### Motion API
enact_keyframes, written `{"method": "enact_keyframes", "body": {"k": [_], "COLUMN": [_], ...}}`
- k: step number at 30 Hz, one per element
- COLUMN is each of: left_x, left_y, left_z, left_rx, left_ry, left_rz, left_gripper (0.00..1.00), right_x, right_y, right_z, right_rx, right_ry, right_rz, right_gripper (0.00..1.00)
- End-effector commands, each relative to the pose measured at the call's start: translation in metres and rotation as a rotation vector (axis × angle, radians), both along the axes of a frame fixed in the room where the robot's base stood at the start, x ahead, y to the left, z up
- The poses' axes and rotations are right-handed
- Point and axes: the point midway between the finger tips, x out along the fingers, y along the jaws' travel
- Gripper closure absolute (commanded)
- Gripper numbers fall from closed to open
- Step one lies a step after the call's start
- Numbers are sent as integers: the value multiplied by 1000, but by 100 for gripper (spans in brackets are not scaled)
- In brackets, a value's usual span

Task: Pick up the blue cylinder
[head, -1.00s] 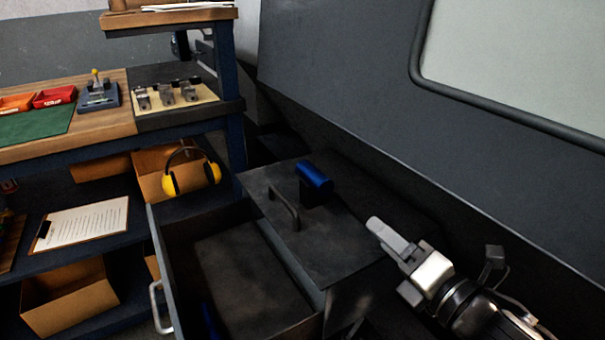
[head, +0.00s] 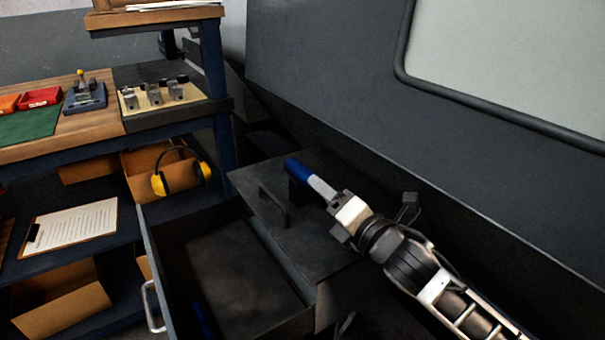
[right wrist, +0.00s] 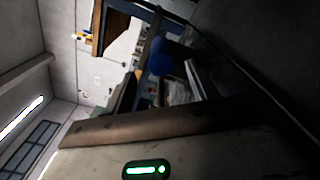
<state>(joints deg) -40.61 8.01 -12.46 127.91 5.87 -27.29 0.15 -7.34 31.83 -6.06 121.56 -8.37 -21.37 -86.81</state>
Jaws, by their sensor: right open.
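The blue cylinder (head: 294,169) lies on its side on the dark cabinet top beside the machine, on a dark support. It also shows as a round blue shape in the right wrist view (right wrist: 160,60). My right gripper (head: 320,187) is open and comes in from the lower right. Its pale finger overlaps the cylinder's right end in the head view and hides part of it. I cannot tell whether they touch or whether the cylinder lies between the fingers. My left gripper is not in view.
A dark bar handle (head: 275,206) stands on the cabinet top, left of the gripper. An open drawer (head: 240,262) is below it, with a blue thing (head: 203,318) partly visible inside. The machine's sloping wall (head: 340,110) rises behind. Yellow ear defenders (head: 160,184) are on the shelf at left.

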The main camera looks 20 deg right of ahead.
Motion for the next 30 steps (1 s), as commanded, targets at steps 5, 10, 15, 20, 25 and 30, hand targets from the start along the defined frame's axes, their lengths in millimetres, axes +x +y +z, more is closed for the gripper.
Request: {"method": "enact_keyframes", "body": {"k": [5,10,15,20,25,30], "left_x": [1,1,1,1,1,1], "left_y": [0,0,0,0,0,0], "left_z": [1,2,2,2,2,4], "left_rx": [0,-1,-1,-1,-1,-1], "left_ry": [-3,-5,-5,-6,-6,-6], "left_rz": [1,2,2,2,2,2], "left_gripper": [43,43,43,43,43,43], "right_x": [26,32,32,32,32,32], "right_y": [4,6,5,5,5,5], "right_z": [-1,-2,-2,-2,-1,0], "right_rx": [3,0,1,1,0,0], "right_ry": [-1,0,0,0,-3,-3], "right_rz": [0,0,0,0,1,1], "right_gripper": [42,42,48,92,100,100]}}
